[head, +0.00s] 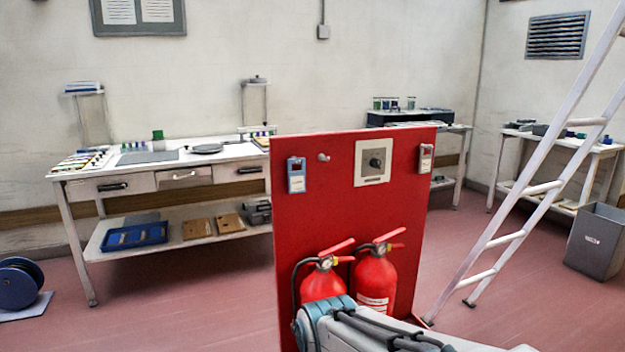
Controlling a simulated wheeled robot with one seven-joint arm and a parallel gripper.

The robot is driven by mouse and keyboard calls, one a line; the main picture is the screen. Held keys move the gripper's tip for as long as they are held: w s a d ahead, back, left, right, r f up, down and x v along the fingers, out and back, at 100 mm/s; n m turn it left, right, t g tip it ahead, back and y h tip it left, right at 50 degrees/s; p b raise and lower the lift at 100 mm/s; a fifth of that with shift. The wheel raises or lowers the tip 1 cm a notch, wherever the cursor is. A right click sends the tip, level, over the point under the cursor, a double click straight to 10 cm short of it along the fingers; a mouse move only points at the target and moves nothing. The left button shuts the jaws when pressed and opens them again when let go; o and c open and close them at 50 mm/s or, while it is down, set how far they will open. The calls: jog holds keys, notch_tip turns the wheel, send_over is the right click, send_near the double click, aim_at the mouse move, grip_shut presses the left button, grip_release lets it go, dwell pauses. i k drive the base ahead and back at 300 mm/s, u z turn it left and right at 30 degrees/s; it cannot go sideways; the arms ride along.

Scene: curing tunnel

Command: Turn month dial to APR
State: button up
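The likely month dial (375,162) is a dark round knob on a pale square plate, high on the front of a red panel (330,205). Its markings are too small to read, so I cannot tell which month it points to. My arm shows at the bottom of the head view, in front of the panel's lower part and well below the dial. My gripper cannot be made out in this view.
Two red fire extinguishers (375,283) stand against the panel's lower front. Small tags hang either side of the dial, the left one blue (296,175). A white ladder (541,188) leans at right, near a grey bin (597,241). A workbench (140,185) stands behind left; floor is open there.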

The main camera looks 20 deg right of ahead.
aim_at(375, 163)
jog(key=z, duration=1.95)
jog(key=i, duration=1.05)
jog(key=u, duration=1.4)
